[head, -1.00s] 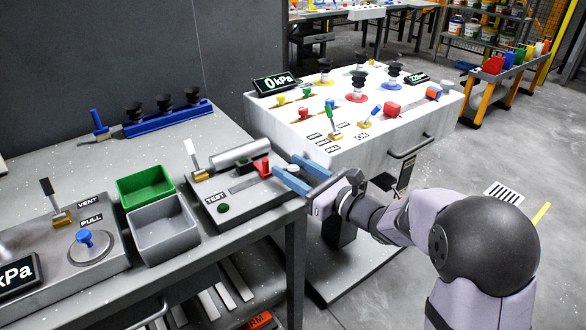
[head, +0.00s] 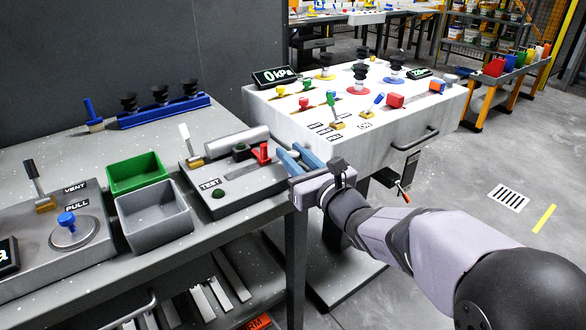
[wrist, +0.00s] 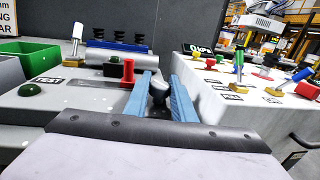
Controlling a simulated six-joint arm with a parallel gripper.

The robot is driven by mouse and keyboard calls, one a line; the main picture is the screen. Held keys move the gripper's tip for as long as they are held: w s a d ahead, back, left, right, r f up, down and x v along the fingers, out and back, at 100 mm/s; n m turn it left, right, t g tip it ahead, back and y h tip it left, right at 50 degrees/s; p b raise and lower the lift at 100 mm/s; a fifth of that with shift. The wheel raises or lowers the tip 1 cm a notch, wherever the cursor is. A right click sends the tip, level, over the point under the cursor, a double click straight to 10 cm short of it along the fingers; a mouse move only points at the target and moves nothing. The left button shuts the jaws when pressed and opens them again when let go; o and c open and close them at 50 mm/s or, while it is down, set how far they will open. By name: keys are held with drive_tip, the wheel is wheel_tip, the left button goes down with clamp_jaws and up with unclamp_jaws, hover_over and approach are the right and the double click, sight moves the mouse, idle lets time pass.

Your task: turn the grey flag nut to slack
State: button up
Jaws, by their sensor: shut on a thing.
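My gripper (head: 291,149) reaches in from the right at the right end of the grey test panel (head: 236,188), its blue fingers pointing away from me. In the wrist view, the fingers are shut on a small grey part, which I take for the grey flag nut (wrist: 159,91). Only its top shows between the fingers, and its flag and turn angle cannot be made out. In the head view the fingers hide it. The red clamp-like piece (head: 262,153) stands just left of the fingers, apart from them.
A grey cylinder (head: 237,142) and a white-handled lever (head: 187,141) stand behind on the panel. Green (head: 137,173) and grey (head: 153,213) bins are to the left. The white console (head: 345,151), with levers and suction cups, is close on the right.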

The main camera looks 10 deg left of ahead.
sight(296, 157)
drive_tip(key=shift+r+m+t+h+b, duration=0.15)
drive_tip(key=shift+m+t+h+b, duration=0.6)
drive_tip(key=shift+b, duration=1.1)
drive_tip(key=shift+g, duration=0.25)
drive_tip(key=o, duration=1)
drive_tip(key=shift+s+d, duration=0.15)
drive_tip(key=shift+s, duration=0.05)
drive_tip(key=shift+v, duration=3.45)
